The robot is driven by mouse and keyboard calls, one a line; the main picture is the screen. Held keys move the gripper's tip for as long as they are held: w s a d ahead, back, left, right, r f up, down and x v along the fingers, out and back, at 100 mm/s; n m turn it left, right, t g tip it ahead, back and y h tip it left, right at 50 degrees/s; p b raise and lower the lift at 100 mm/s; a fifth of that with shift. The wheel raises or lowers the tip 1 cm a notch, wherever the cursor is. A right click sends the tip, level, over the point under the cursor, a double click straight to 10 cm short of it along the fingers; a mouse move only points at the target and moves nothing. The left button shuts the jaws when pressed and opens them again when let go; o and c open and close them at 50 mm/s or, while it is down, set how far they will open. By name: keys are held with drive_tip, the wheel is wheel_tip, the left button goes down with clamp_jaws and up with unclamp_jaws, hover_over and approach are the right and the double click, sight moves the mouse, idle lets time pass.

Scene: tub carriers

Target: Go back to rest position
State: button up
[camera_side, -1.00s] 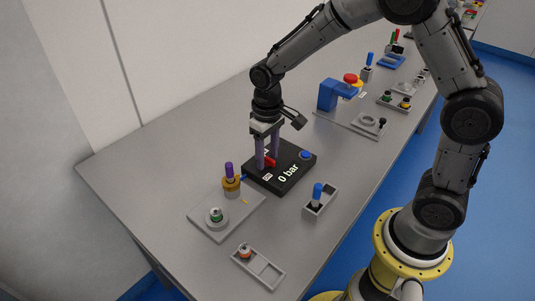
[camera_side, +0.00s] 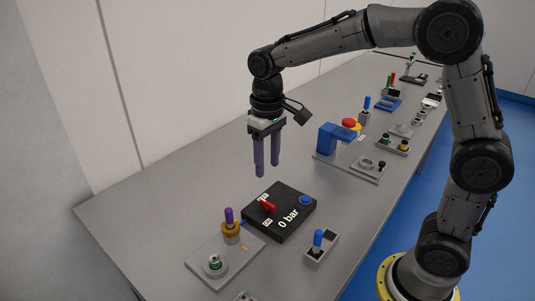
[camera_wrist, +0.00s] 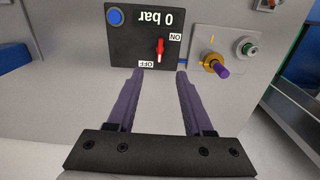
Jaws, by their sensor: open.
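My gripper (camera_side: 267,170) hangs in the air above the table, fingers pointing down, open and empty. In the wrist view its two purple fingers (camera_wrist: 160,73) stand apart with nothing between them. Below it is a black box (camera_side: 290,222) with a red lever (camera_side: 267,206), ON and OFF labels, a blue button (camera_side: 306,199) and a display reading "0 bar". The fingers are clear of the box and lever. The wrist view shows the black box (camera_wrist: 126,48) and the red lever (camera_wrist: 160,48) upside down, beyond the fingertips.
A grey plate (camera_side: 205,250) with a purple-handled valve (camera_side: 230,225) stands left of the box. A holder with a blue-handled piece (camera_side: 318,238) stands in front. A blue stand with a red knob (camera_side: 348,123) is behind right. The air around my gripper is free.

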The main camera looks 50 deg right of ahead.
drive_tip(key=shift+r, duration=0.9)
